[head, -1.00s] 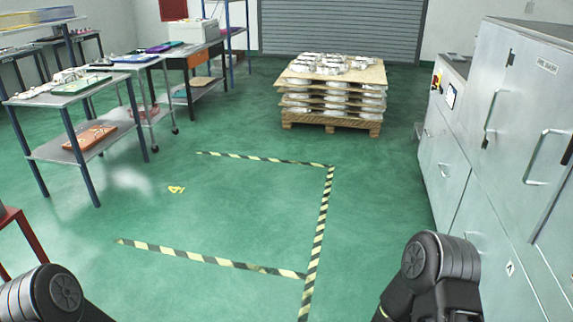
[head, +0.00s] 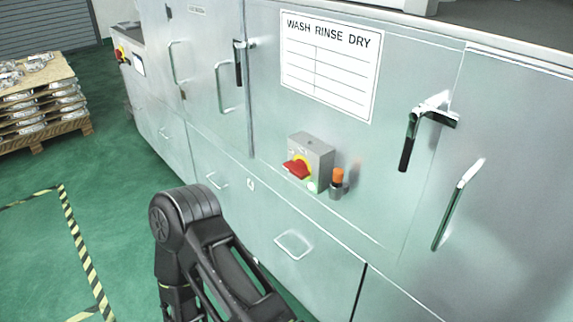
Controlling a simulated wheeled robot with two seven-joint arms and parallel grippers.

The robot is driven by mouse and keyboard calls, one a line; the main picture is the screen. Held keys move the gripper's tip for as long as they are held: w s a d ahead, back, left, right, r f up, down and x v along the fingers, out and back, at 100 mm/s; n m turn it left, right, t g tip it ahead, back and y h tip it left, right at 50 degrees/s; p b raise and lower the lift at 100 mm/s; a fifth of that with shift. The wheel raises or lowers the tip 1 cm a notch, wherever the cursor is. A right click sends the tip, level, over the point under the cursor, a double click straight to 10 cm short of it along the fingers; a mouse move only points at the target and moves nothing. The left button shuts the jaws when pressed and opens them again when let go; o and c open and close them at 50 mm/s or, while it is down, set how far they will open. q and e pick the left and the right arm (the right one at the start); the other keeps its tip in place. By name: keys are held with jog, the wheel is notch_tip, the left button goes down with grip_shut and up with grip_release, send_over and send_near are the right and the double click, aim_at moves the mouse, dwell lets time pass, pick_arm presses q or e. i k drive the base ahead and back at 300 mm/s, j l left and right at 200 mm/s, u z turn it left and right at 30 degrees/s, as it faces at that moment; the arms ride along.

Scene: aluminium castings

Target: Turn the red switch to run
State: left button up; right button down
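The red switch (head: 296,169) is a red rotary handle on a yellow plate. It sits on the front of a small grey box (head: 312,156) fixed to the washing machine's metal front. The box's markings are too small to read. A pale green round button or lamp (head: 312,187) is just below the handle. One of my arms shows as a black link at the lower middle, left of and below the switch. No gripper fingers are in view.
An orange-topped lamp or plug (head: 338,177) sticks out right of the box. The grey machine (head: 230,120) has protruding door handles (head: 410,140) and a "WASH RINSE DRY" sign (head: 331,62). A pallet of castings (head: 42,100) stands far left. Green floor between is clear.

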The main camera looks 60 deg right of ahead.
aim_at(298, 168)
jog(key=z, duration=2.1)
